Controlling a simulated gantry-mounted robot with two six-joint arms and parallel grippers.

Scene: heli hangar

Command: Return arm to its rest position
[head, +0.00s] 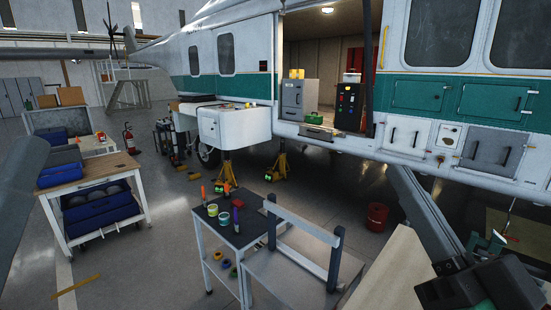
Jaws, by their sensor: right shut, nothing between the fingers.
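My right arm's grey link (425,215) comes down in the lower right of the head view, in front of the helicopter's side. My dark right gripper (436,289) is at its lower end, near the bottom right edge. It is shut and empty, and apart from the small tool table. Its fingertips are small and dark, hard to make out. A grey link of my left arm (20,190) shows at the left edge; the left gripper is out of view.
A small table (222,234) with cups and tape rolls stands bottom centre, beside a grey stand (290,278). A wooden-topped cart (75,180) is at left. The helicopter (245,75) fills the back. A red bucket (377,217) stands on open floor.

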